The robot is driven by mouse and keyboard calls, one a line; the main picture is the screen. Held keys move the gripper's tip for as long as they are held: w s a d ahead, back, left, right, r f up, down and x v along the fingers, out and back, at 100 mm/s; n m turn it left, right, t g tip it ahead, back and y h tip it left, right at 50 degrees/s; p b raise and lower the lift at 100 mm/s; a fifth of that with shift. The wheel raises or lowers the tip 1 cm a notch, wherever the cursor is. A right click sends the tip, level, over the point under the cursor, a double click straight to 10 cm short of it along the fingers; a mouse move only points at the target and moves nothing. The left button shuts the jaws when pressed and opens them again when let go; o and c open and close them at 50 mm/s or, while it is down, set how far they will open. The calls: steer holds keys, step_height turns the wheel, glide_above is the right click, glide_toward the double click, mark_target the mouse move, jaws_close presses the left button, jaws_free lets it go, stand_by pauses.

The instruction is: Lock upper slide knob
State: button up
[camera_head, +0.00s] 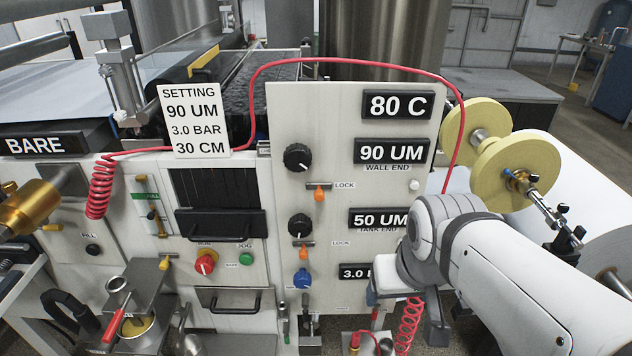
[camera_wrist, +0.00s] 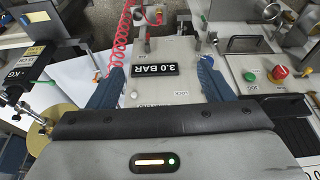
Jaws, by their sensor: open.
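The upper slide knob (camera_head: 319,194) is a small orange grip on a short dark slide, beside a LOCK label, below the upper black dial (camera_head: 298,157). The lower orange slide knob (camera_head: 303,253) has its own LOCK label, below the second black dial (camera_head: 299,225). My gripper is open and empty; its two blue fingers stand wide apart in the wrist view (camera_wrist: 161,67). In the head view it is mostly hidden behind my arm, low and right of both knobs. The wrist view shows a LOCK label, but I cannot make out an orange knob there.
The white panel (camera_head: 345,103) carries displays reading 80 C (camera_head: 398,105), 90 UM (camera_head: 391,150), 50 UM (camera_head: 380,217) and a partly covered 3.0. A blue knob (camera_head: 303,278) sits under the lower slide. A red hose (camera_head: 345,63) arches over the panel. Yellow rolls (camera_head: 505,160) stand right.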

steer(key=shift+w+r, duration=0.1)
steer(key=shift+w, duration=0.25)
steer(key=shift+c, duration=1.4)
steer(key=w+r+y+b, duration=0.1)
steer(key=w, duration=0.2)
steer(key=w+r+y+b, duration=0.1)
steer(key=w+b, duration=0.1)
steer(key=w, duration=0.2)
steer(key=w+r+y+b, duration=0.1)
steer(key=w+b, duration=0.1)
steer(key=w, duration=0.1)
steer(key=shift+w+a+r+t, duration=0.1)
steer(key=shift+w+a+t, duration=0.05)
steer(key=shift+a+t, duration=0.2)
steer(key=c, duration=0.6)
steer(key=w+r+y+b, duration=0.1)
steer(key=w, duration=0.2)
steer(key=w+d+r+t+b, duration=0.1)
steer(key=w, duration=0.2)
steer(key=w+r+y+b, duration=0.1)
steer(key=w+r, duration=0.1)
steer(key=w, duration=0.1)
steer(key=shift+d+r+y, duration=0.1)
steer(key=shift+d+y, duration=0.1)
steer(key=shift+y, duration=0.1)
jaws_close()
steer(key=shift+w+r+t, duration=0.1)
steer(key=shift+r+t, duration=0.1)
steer(key=shift+t, duration=0.05)
